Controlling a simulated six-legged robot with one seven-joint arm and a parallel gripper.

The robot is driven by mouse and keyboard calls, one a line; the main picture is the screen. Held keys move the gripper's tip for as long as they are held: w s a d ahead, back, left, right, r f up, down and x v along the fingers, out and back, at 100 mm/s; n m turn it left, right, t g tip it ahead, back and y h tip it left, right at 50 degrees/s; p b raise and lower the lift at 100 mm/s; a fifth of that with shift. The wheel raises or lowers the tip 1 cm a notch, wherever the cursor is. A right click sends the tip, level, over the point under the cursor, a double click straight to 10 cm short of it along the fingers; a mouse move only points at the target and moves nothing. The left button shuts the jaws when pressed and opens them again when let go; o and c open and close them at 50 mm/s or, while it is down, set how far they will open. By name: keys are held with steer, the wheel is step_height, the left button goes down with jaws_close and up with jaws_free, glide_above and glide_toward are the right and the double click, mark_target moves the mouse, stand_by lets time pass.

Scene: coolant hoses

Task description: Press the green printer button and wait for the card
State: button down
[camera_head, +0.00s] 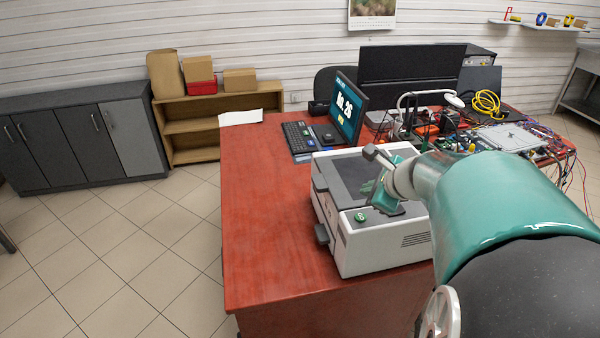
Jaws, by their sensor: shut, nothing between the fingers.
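The card printer (385,252) is a white and grey box on the red wooden desk. Its green button (360,217) shows on the top near the front left corner. My gripper (374,206) is shut and empty, over the printer top just right of the green button. It looks apart from the button, but its height above the printer is hard to tell. A dark tray (321,234) sticks out of the printer's left side. No card can be made out there. My teal arm covers the printer's right side.
A monitor (347,108) and a keyboard (300,137) stand behind the printer. Cables and electronics (510,138) crowd the desk's far right. The desk (255,215) is clear left of the printer. Cabinets (75,140) and a wooden shelf (205,125) line the back wall.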

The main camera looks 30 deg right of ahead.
mark_target(364, 219)
steer(key=shift+f, duration=2.75)
steer(key=shift+f, duration=0.1)
steer(key=shift+f, duration=0.3)
steer(key=shift+f, duration=0.35)
steer(key=shift+r, duration=0.1)
stand_by(0.5)
steer(key=shift+r, duration=0.65)
steer(key=shift+r, duration=2.55)
